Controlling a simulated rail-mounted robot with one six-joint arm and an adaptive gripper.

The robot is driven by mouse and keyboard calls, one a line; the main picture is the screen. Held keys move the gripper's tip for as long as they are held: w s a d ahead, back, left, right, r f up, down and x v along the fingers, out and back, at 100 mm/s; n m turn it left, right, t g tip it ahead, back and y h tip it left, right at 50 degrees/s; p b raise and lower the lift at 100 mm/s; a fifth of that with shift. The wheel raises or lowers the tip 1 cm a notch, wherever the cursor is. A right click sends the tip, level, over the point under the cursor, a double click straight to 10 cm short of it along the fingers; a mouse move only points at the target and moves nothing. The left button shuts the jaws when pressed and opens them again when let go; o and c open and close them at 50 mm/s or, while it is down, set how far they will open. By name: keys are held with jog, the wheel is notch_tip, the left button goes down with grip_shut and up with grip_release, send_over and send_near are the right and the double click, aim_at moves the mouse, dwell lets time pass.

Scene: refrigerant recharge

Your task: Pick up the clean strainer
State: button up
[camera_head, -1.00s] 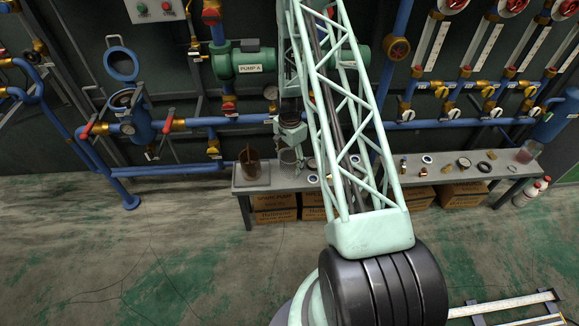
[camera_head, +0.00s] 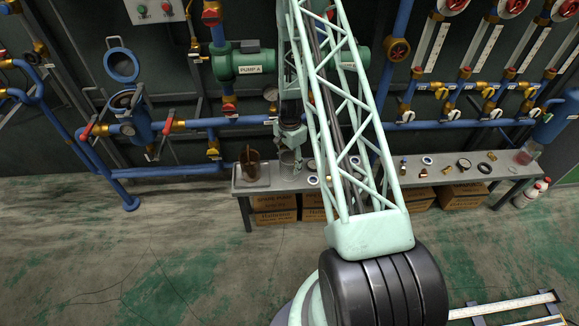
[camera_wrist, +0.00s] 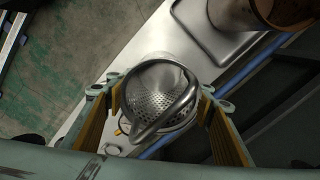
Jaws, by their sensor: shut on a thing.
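The clean strainer (camera_wrist: 158,92) is a shiny perforated metal cup with a curved handle bar across its near side. In the wrist view it sits between the two yellow-padded fingers of my gripper (camera_wrist: 162,102), which is shut on it. In the head view my gripper (camera_head: 289,146) is over the left part of the grey bench, with the greyish strainer (camera_head: 290,164) just below it. Whether the strainer's bottom touches the bench is hard to tell. A brown, dirty-looking cylinder (camera_head: 253,167) stands on a tray to its left and also shows in the wrist view (camera_wrist: 272,10).
The grey bench (camera_head: 390,178) holds small fittings and rings to the right. Blue pipes and a green pump (camera_head: 243,64) are on the wall behind. An open blue strainer housing (camera_head: 130,100) is at the left. Cardboard boxes sit below the bench.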

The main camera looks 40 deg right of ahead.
dwell(0.4)
jog(key=shift+r+p, duration=0.5)
jog(key=shift+r, duration=1)
jog(key=s+a+r+p, duration=0.1)
jog(key=s+a+r, duration=0.1)
jog(key=s+a, duration=0.8)
jog(key=s, duration=0.2)
jog(key=shift+s, duration=0.3)
